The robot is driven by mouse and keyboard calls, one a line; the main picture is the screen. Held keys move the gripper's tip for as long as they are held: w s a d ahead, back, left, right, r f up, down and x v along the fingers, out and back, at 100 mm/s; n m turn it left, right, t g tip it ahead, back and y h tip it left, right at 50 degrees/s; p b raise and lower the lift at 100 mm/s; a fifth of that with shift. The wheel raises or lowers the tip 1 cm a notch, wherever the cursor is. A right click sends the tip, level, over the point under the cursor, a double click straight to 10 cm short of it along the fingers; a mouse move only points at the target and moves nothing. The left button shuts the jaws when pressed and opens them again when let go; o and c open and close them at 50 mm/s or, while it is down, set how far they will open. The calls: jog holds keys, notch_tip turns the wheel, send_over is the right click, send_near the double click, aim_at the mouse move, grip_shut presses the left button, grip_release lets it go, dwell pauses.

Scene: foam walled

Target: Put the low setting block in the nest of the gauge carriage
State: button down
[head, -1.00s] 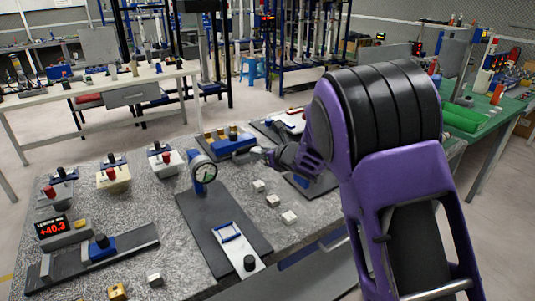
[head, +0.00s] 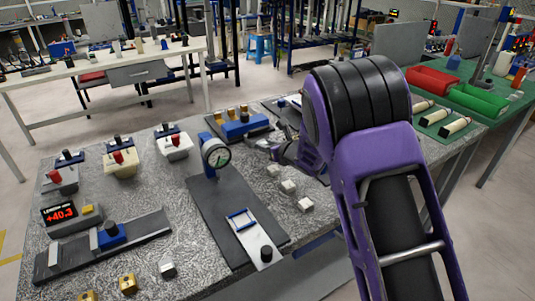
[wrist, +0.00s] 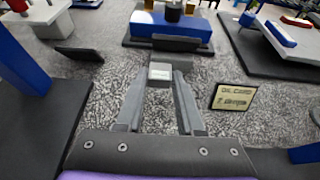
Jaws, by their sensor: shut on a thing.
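My gripper (wrist: 158,82) is shut on a small pale grey block with a label on its top (wrist: 160,72), which sits between the fingertips in the wrist view. I take it for the low setting block, but its label is too small to read. In the head view my gripper (head: 266,147) is over the back part of the granite bench, and the block is hard to make out there. The gauge carriage (head: 253,236) is a pale plate with a black knob on a dark base. Its nest, a blue-edged frame (head: 240,219), looks empty and lies nearer the front, left of my gripper.
A dial gauge (head: 216,155) stands behind the nest. Three white blocks, including one (head: 288,187), lie right of the dark base. A blue holder with brass pieces (head: 240,127) is just beyond my gripper. A small card (wrist: 233,97) lies right of the fingers.

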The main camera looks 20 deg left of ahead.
aim_at(266, 160)
jog(key=shift+f, duration=1.55)
jog(key=shift+f+b, duration=0.2)
jog(key=shift+b, duration=0.15)
jog(key=c, duration=0.5)
grip_release()
jog(key=shift+r, duration=0.1)
